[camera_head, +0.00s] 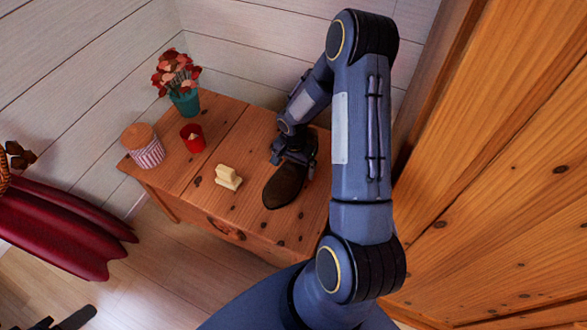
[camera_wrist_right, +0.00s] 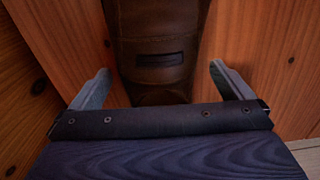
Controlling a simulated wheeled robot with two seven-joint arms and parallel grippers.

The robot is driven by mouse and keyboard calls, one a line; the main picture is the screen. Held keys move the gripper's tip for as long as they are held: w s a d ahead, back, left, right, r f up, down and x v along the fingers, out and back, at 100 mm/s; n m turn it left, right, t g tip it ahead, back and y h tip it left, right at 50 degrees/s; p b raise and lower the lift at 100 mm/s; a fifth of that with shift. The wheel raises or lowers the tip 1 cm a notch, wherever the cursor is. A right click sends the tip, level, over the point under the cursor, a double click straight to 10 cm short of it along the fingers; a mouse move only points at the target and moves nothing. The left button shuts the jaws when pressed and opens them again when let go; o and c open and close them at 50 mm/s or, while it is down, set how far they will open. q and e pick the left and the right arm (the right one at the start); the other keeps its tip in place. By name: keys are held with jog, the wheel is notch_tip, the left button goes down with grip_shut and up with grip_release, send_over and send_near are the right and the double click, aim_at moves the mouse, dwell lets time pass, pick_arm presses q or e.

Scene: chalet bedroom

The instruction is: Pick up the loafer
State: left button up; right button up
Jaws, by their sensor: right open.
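The brown loafer (camera_head: 285,186) lies on the wooden table, its toe toward the table's front edge. My right gripper (camera_head: 294,162) is low over the shoe's far end and partly hides it. In the right wrist view, the loafer (camera_wrist_right: 155,50) shows as brown leather with a dark slot across it. My right gripper (camera_wrist_right: 160,72) is open there, with one finger on each side of the shoe and a visible gap on both sides. A dark shape at the bottom left of the head view looks like part of my left gripper (camera_head: 68,319); its jaws cannot be made out.
A wood panel (camera_head: 500,180) rises at the right. Red cushioned furniture (camera_head: 65,230) is at the left.

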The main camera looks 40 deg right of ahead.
jog(key=shift+f, duration=0.35)
jog(key=shift+c, duration=0.3)
jog(key=c, duration=1.1)
jog(key=shift+c, duration=0.2)
jog(key=shift+r, duration=0.2)
